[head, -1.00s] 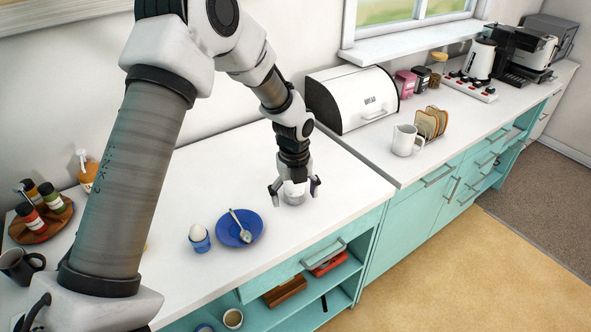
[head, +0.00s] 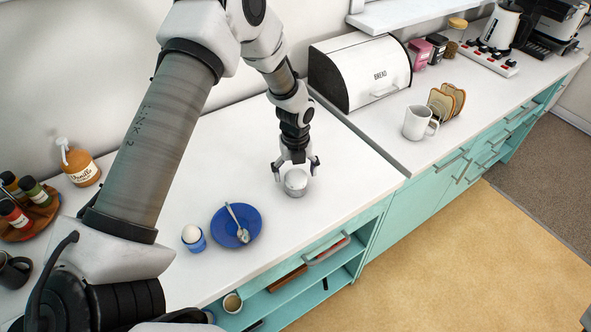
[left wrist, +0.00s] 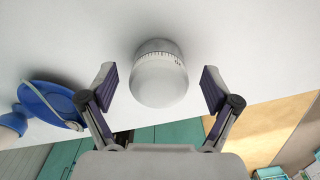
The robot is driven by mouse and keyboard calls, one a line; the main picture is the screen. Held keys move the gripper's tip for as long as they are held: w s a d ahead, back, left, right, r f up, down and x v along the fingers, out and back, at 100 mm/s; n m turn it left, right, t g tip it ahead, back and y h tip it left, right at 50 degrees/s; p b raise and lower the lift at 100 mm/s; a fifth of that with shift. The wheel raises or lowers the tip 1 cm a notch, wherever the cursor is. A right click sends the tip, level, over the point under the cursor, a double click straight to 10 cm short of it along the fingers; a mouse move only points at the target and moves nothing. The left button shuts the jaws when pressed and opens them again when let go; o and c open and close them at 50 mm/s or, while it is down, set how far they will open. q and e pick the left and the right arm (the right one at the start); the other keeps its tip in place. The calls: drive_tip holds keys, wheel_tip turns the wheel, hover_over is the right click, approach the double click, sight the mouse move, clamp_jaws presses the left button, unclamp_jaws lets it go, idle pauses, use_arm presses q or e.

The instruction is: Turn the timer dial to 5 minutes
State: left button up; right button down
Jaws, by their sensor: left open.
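The timer (head: 295,184) is a small round white-and-grey dial standing on the white counter in the head view. In the left wrist view the timer (left wrist: 160,74) shows a smooth pale top and a band of tick marks with a digit near its right side. My left gripper (head: 297,172) is open just above and behind the timer, pointing down. In the left wrist view its two fingers (left wrist: 160,92) are spread to either side of the timer, with a gap on each side. My right gripper is not in view.
A blue plate (head: 222,238) with a spoon and a blue egg cup (head: 194,240) sit left of the timer. A bread box (head: 340,70), a white mug (head: 415,123) and a toast rack stand to the right. Counter around the timer is clear.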

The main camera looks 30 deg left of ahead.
use_arm(q)
drive_tip(key=shift+s+d+r, duration=0.15)
drive_tip(key=shift+r, duration=0.05)
drive_tip(key=shift+c, duration=0.6)
drive_tip(key=shift+s+d+r, duration=0.2)
drive_tip(key=shift+s+r, duration=0.05)
drive_tip(key=shift+s, duration=0.05)
drive_tip(key=c, duration=1)
drive_tip(key=shift+f, duration=0.1)
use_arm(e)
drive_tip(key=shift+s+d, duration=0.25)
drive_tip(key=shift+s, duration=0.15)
use_arm(q)
drive_tip(key=shift+w, duration=0.1)
drive_tip(key=shift+m, duration=0.3)
drive_tip(key=shift+c, duration=0.2)
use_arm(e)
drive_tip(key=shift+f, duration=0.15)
use_arm(q)
drive_tip(key=shift+m+b, duration=0.45)
drive_tip(key=shift+m, duration=0.35)
drive_tip(key=shift+m+b, duration=0.4)
drive_tip(key=shift+m, duration=1.4)
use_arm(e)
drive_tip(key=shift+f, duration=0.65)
